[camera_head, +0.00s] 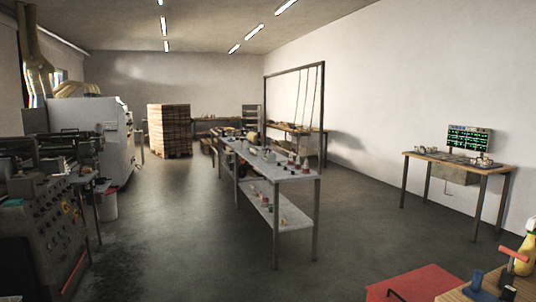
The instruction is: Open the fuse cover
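I cannot make out a fuse cover for certain in this view. A dark machine (45,235) with a panel of small knobs and buttons stands at the near left. A board with rows of green marks (469,139) stands at the back of a small wooden table (455,161) by the right wall, with a grey box (453,174) under the tabletop. At this distance I cannot tell whether either one carries the cover. Neither of my grippers is in view.
A long metal table (300,178) with small items stands mid-room. A pallet stack (169,130) is behind it, a white machine (105,125) at left. A red surface (428,283) and a bench with a yellow bottle (526,252) are near right. Floor (365,215) between is clear.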

